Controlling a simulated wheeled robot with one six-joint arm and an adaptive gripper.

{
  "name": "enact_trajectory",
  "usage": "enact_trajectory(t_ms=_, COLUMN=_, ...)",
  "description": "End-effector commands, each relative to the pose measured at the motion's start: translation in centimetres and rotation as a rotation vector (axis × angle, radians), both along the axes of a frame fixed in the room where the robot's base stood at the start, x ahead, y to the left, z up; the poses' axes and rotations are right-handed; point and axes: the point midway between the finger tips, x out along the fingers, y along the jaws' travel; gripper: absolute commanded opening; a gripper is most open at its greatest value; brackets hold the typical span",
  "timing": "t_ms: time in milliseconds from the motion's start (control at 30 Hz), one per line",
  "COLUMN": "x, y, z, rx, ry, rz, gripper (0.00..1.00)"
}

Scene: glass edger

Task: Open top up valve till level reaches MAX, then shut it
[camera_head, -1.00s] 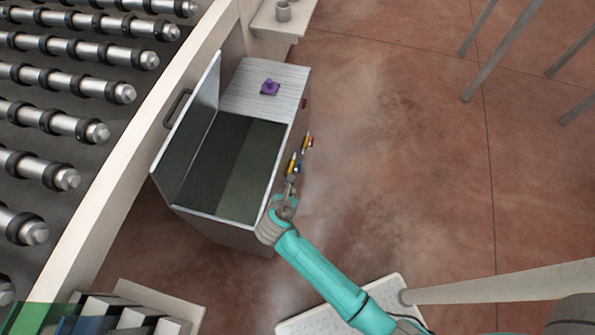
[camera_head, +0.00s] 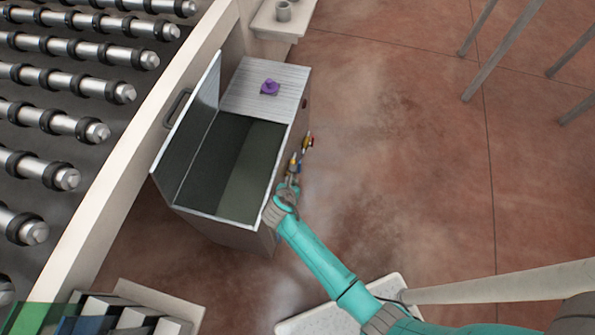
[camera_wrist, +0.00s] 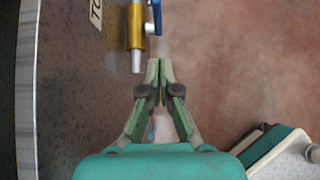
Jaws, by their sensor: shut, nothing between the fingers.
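The tank (camera_head: 205,165) stands with its hinged lid up, and its dark inside shows in the head view. On its right side are small brass fittings, a nearer valve (camera_head: 294,165) and a farther one with a red part (camera_head: 308,140). In the wrist view the brass valve body (camera_wrist: 136,28) with a blue handle (camera_wrist: 155,14) lies at the top, just beyond my fingertips. My gripper (camera_wrist: 153,64) is shut and empty, beside the tank wall and apart from the valve. In the head view my gripper (camera_head: 291,180) is close to the nearer fitting. The level mark cannot be made out.
A roller conveyor (camera_head: 75,90) runs along the left. A label (camera_wrist: 96,14), partly cut off, is on the tank wall. Red floor to the right is open, with grey legs (camera_head: 500,50) farther off.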

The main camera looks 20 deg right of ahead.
Motion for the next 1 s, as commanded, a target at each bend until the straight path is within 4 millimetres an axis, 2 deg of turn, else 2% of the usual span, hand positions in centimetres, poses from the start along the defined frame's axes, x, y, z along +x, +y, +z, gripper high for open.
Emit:
enact_trajectory(t_ms=133, x=1.5, y=-1.2, z=-1.9, rx=0.000, ry=0.001, rz=-0.004, gripper=0.00)
enact_trajectory(t_ms=400, x=4.1, y=-3.0, z=-1.6, rx=0.001, ry=-0.001, rz=-0.001, gripper=0.00)
enact_trajectory(t_ms=1000, x=4.6, y=-3.1, z=-1.6, rx=0.006, ry=0.009, rz=0.000, gripper=0.00)
